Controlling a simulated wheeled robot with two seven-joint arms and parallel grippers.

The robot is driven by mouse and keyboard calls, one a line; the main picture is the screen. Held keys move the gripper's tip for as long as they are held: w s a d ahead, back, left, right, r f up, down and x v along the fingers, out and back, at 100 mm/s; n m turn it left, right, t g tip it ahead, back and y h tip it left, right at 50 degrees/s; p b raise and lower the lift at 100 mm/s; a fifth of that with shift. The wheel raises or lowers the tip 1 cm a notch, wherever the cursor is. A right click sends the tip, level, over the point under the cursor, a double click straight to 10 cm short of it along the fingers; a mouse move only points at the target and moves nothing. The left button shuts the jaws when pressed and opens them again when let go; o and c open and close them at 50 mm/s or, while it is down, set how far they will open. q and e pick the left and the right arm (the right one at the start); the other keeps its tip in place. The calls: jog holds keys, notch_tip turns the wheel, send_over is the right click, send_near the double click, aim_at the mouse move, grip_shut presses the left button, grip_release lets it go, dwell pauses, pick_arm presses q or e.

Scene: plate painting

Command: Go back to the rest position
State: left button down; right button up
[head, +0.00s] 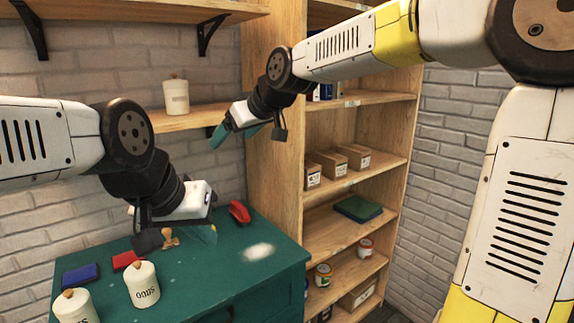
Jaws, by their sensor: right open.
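My right gripper (238,137) is open, raised in front of the side of the tall wooden shelf, beside the small wall shelf. I see nothing held in it.
A tall shelf (275,190) holds boxes and cans. The wall shelf (183,121) carries another jar (176,96).

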jog(key=s+d+f+m+h, duration=0.2)
jog(key=s+d+f+m, duration=0.2)
jog(key=s+d, duration=0.7)
jog(key=s+d+f+m+g+h, duration=0.1)
jog(key=s+d+f+m+h, duration=0.2)
jog(key=s+d+f, duration=0.3)
jog(key=s+d+m, duration=0.1)
jog(key=s+d, duration=0.4)
jog(key=d, duration=0.4)
jog(key=shift+s+f+m, duration=0.3)
jog(key=shift+f+m, duration=0.1)
